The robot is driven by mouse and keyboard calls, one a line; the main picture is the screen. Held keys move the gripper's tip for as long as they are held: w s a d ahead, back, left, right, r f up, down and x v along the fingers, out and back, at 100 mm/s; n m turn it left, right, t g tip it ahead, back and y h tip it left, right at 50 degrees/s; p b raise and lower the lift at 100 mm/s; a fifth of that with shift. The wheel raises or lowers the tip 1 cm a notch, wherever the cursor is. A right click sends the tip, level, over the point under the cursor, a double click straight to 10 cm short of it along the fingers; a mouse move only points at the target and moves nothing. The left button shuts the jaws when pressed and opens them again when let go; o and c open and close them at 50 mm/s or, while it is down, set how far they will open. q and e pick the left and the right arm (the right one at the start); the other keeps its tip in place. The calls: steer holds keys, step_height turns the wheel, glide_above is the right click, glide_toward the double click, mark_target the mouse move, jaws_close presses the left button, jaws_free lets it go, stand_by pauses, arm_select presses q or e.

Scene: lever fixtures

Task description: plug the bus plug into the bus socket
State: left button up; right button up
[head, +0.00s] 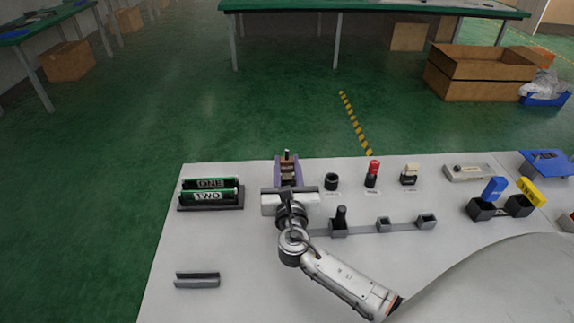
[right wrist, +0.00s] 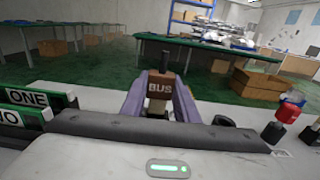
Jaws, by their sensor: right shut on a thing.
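My right gripper (head: 287,172) is at the back of the light table, left of its middle, with its purple fingers pointing away. It is shut on a brown block marked BUS (right wrist: 159,88), the bus plug, which has a dark upright pin on top. The plug also shows between the fingers in the head view. The frames do not show whether its underside touches anything. I cannot tell which fixture is the bus socket; no socket label is readable, and the gripper and arm hide part of the table. My left gripper is not in view.
A dark rack (head: 211,206) with green ONE and TWO pieces stands left. Right of the gripper are a black ring (head: 331,181), a red-topped piece (head: 372,173) and a cream-topped piece (head: 408,174). A grey bar (head: 400,227) with small boxes lies nearer. The table's front left holds a grey channel (head: 197,281).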

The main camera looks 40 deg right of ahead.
steer(key=shift+f+b, duration=0.45)
steer(key=shift+f, duration=0.05)
stand_by(0.3)
steer(key=shift+r, duration=0.15)
steer(key=shift+r+p, duration=0.3)
steer(key=shift+p, duration=0.15)
steer(key=shift+r, duration=0.15)
steer(key=s+a+r+n+t+y, duration=0.1)
steer(key=s+a+r+n+y, duration=0.2)
steer(key=s+a, duration=0.4)
steer(key=s+a+r+n+t+y, duration=0.1)
steer(key=s+a+r+n+y, duration=0.2)
steer(key=s+a+r+y, duration=0.2)
steer(key=s+a+y, duration=0.1)
steer(key=s+a, duration=0.2)
steer(key=s, duration=0.4)
steer(key=shift+s+r+t+y, duration=0.3)
steer(key=shift+s+t, duration=0.05)
steer(key=shift+t, duration=0.05)
steer(key=shift+d, duration=0.15)
